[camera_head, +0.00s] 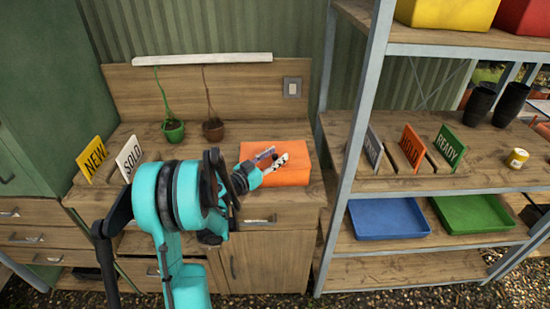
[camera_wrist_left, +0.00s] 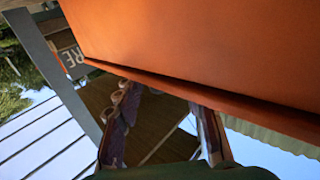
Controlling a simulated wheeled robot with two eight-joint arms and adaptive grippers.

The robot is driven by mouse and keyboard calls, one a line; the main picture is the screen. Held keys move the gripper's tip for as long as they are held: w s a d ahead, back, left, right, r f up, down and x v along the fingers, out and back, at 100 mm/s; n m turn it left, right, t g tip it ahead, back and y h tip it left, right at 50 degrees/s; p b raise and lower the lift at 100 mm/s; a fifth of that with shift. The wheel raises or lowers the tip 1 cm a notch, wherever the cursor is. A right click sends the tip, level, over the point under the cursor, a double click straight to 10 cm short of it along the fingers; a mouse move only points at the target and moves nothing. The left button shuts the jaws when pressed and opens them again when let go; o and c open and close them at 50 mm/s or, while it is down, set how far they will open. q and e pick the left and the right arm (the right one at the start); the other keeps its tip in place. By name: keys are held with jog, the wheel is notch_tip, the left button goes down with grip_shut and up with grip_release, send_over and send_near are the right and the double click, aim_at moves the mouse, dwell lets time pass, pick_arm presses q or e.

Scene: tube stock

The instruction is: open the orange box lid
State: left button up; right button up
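The orange box (camera_head: 293,176) sits on the right end of the wooden workbench, and its lid looks shut. In the left wrist view a large orange face of the box (camera_wrist_left: 200,45) fills the top, with a thin lip along its lower edge. My left gripper (camera_head: 273,190) is at the front of the box. My right gripper is not in view.
Yellow NEW (camera_head: 92,158) and white SOLD (camera_head: 129,158) signs stand at the bench's left. A metal shelf post (camera_head: 357,130) rises right of the box. Blue (camera_head: 388,218) and green (camera_head: 470,214) trays lie on the shelf beyond.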

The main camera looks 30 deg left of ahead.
pick_arm(q)
grip_shut()
jog(key=shift+r, duration=0.15)
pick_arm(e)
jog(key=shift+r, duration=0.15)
